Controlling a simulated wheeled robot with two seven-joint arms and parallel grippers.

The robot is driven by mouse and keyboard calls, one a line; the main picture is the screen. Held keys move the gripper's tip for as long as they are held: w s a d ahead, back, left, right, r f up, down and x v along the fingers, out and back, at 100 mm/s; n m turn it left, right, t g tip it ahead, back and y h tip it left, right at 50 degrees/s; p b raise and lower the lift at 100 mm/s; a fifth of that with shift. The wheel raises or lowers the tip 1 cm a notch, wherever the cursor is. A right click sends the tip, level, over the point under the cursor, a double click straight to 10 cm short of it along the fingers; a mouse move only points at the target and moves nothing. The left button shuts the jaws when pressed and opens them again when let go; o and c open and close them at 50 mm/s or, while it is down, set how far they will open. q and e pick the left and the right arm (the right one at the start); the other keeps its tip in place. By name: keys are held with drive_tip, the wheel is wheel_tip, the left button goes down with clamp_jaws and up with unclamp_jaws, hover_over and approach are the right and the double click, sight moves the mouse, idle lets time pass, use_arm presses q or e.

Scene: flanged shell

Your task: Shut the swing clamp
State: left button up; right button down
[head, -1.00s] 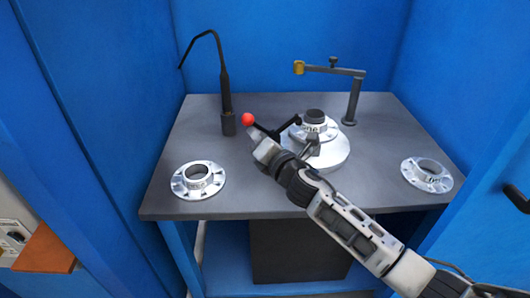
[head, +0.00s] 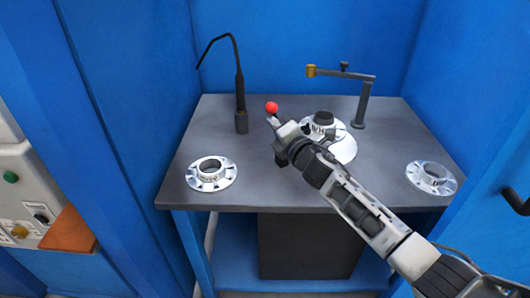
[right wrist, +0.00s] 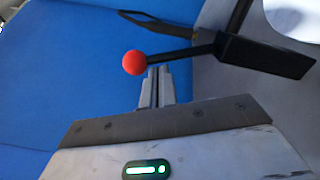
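The swing clamp shows as a dark lever with a red ball knob (head: 271,107), beside the round silver fixture (head: 343,149) in the middle of the table. In the right wrist view the red ball (right wrist: 134,63) sits on a black rod that runs right into a black block (right wrist: 268,55). My right gripper (head: 275,121) is at the knob, covering most of the lever in the head view. Its two fingers (right wrist: 158,72) are together with nothing seen between them. Their tips are close by the rod and ball; whether they touch is unclear. My left gripper is out of view.
Loose silver flanges lie on the table (head: 180,200) at left (head: 211,174) and right (head: 431,178). A post with a brass-tipped arm (head: 365,100) stands back right. Blue walls enclose the table.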

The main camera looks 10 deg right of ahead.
drive_tip(key=shift+w+d+r, duration=0.15)
drive_tip(key=shift+d+r, duration=0.15)
drive_tip(key=shift+d, duration=0.05)
drive_tip(key=s+f+b, duration=0.1)
drive_tip(key=s+f, duration=0.1)
drive_tip(key=s, duration=1)
drive_tip(key=shift+a+f, duration=0.15)
drive_tip(key=shift+a, duration=0.1)
drive_tip(key=shift+w, duration=0.1)
